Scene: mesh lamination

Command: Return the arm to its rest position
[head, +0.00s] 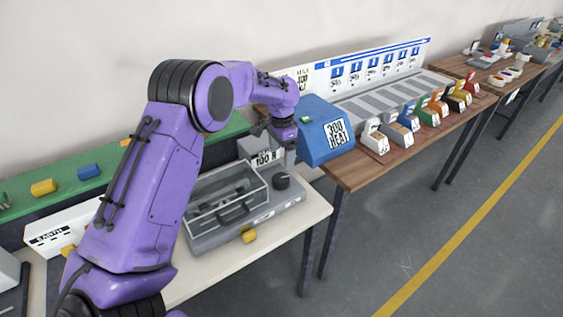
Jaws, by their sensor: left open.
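My purple left arm reaches up from the lower left and bends over the tables. Its wrist hangs down beside the blue box labelled "300 HEAT" (325,130). My left gripper (289,156) points down above the back right of the grey machine with a clear lid (228,199). It is small here and partly lost against the machine and the box; it is open, and I see nothing held in it. I cannot tell whether it touches anything. My right gripper is out of view.
A wooden table (352,172) holds several coloured holders in a row before a numbered panel (370,66). A green shelf (105,180) with yellow and blue blocks runs behind my arm. A yellow line (470,229) crosses the open grey floor at right.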

